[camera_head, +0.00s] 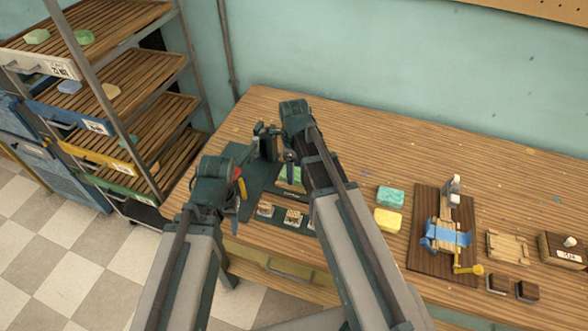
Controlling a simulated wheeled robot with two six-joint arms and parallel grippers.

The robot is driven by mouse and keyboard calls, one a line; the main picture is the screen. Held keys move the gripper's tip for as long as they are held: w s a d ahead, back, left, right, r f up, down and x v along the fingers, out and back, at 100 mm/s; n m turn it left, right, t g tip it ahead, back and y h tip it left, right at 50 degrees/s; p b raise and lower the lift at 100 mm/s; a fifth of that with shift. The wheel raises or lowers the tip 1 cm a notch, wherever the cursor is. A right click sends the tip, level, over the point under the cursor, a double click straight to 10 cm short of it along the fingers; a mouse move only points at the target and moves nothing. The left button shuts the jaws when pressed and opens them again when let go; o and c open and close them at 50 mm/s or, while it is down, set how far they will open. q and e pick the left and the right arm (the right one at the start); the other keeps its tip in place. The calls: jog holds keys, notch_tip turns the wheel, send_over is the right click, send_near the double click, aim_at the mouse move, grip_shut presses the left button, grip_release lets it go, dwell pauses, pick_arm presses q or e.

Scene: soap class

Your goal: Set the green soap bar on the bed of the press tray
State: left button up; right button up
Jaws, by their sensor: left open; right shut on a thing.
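The green soap bar (291,175) shows as a bright green patch below my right gripper (290,164), partly covered by that arm. My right gripper is shut on it, though the contact is mostly hidden. The bar is over the dark press tray (291,192), whose front edge carries a light label. I cannot tell whether the bar touches the bed. The dark green press (266,143) stands just behind and left. My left gripper (237,207) is open at the left of the press mat, close to an orange handle (242,188) with a red end.
Several stamps (292,217) lie along the front of the dark mat (262,182). Teal (390,196) and yellow (388,219) soap bars lie right of my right arm. Further right is a wooden board (427,205) with a blue-banded device. Slatted shelves (150,115) stand left. The table's back is clear.

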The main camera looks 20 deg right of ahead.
jog(key=shift+f+b, duration=0.55)
dwell(0.5)
jog(key=o, duration=1.5)
jog(key=shift+r+p, duration=3.05)
